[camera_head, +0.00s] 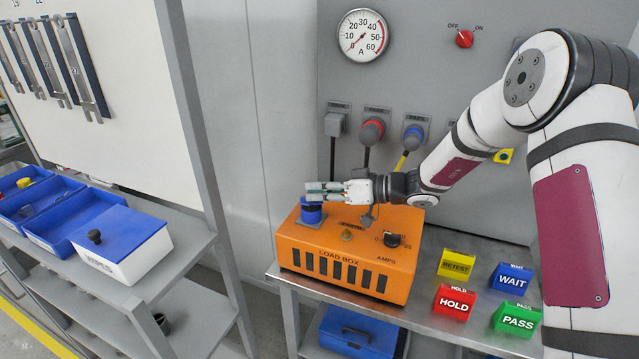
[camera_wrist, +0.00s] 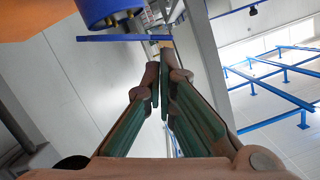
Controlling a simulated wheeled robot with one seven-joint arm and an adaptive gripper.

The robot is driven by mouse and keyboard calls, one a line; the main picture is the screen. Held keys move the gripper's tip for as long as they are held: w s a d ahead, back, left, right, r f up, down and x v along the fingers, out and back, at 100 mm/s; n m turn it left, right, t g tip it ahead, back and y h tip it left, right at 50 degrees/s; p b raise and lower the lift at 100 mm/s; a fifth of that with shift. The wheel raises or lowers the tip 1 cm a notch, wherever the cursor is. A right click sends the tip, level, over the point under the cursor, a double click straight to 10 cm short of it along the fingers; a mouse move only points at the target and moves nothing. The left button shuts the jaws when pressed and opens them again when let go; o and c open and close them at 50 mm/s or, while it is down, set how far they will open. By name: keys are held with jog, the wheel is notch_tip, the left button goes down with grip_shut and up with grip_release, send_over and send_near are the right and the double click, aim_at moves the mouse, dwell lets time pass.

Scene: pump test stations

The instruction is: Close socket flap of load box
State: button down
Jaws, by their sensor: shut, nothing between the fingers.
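The orange load box (camera_head: 345,250) stands on the metal bench, with a blue round socket (camera_head: 311,213) on a grey base at its left top. My gripper (camera_head: 316,191) reaches in from the right, its fingers level above the socket and partly covering it. In the wrist view the socket's blue body (camera_wrist: 108,12) is at the top. A thin blue plate, seemingly the socket flap seen edge-on (camera_wrist: 118,38), lies apart from the body, below it in the picture. My gripper (camera_wrist: 160,58) is shut and empty, its tips close to the plate's right end; contact cannot be told.
Plugs with cables (camera_head: 372,131) hang on the panel behind. A shelf with blue bins (camera_head: 95,215) is left.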

aim_at(310, 205)
jog(key=s+f, duration=0.1)
jog(key=f+b, duration=0.1)
jog(key=shift+s+a+f, duration=0.3)
jog(key=shift+s+f, duration=0.05)
jog(key=shift+s, duration=0.05)
jog(key=shift+s+r, duration=0.1)
